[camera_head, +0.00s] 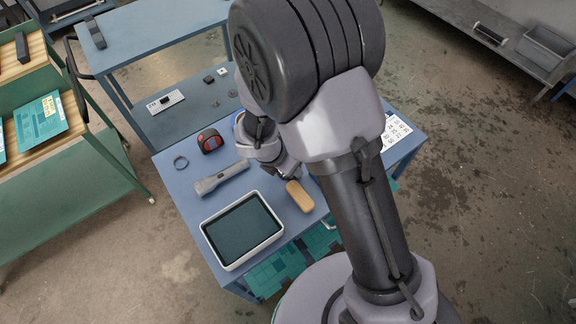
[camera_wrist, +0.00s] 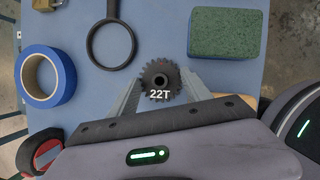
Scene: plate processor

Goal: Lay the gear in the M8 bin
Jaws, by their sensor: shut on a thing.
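In the wrist view my gripper (camera_wrist: 160,88) is shut on a dark toothed gear (camera_wrist: 160,73) marked 22T, with a finger on each side of it. The gear appears over the blue tabletop; I cannot tell its height above it. In the head view my gripper (camera_head: 286,172) is over the blue table, partly covered by my arm, and the gear cannot be made out. No bin marked M8 can be read in either view. A grey open bin (camera_head: 549,42) sits on the bench at the far upper right; no label on it is readable.
Near the gear lie blue tape (camera_wrist: 66,75), a black magnifier (camera_wrist: 111,66) and a green sponge (camera_wrist: 225,33). Open floor (camera_head: 480,200) lies right.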

